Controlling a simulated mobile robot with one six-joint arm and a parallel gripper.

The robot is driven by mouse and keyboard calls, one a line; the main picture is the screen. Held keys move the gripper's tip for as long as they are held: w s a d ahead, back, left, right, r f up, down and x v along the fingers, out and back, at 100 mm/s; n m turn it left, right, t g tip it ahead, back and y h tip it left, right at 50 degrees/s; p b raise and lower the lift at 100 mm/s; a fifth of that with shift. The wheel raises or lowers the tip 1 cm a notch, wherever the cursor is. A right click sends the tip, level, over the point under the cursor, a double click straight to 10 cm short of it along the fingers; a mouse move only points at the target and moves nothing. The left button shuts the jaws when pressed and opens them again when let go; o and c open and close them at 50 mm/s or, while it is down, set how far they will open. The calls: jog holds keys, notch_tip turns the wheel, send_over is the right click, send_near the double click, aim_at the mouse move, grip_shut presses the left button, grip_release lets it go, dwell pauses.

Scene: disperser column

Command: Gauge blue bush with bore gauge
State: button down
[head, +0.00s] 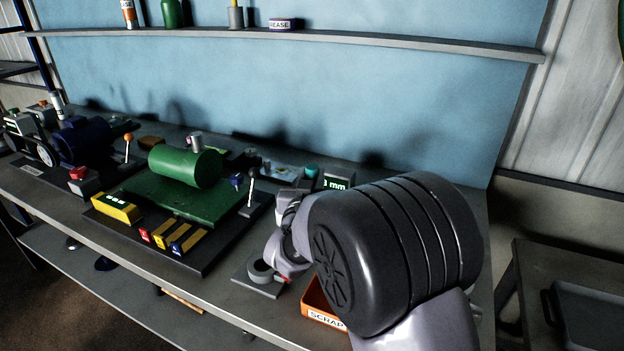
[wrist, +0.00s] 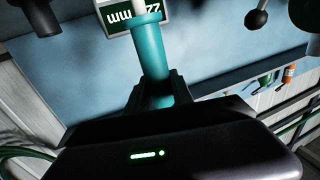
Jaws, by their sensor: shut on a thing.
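My gripper (wrist: 158,95) is shut on a teal cylinder (wrist: 152,50) with a wider collar at its far end. I cannot tell for sure whether it is the bore gauge. A small teal piece (head: 312,172) shows beyond my arm in the head view. Behind it is a display (head: 337,182) reading in mm, partly hidden. The same kind of display (wrist: 180,14) shows upside down behind the cylinder in the wrist view. A small blue part (head: 237,180) sits by the green machine; I cannot tell if it is the blue bush. A grey ring (head: 262,270) rests on a plate.
The green machine (head: 185,167) and a black-knobbed lever (head: 252,175) stand left of my arm. An orange scrap bin (head: 317,306) is at the bench's front, partly behind my arm. A shelf (head: 290,38) runs along the blue wall. A ball-ended lever (wrist: 257,18) shows in the wrist view.

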aim_at(312, 167)
jog(key=shift+r+p, duration=0.85)
jog(key=shift+r, duration=0.9)
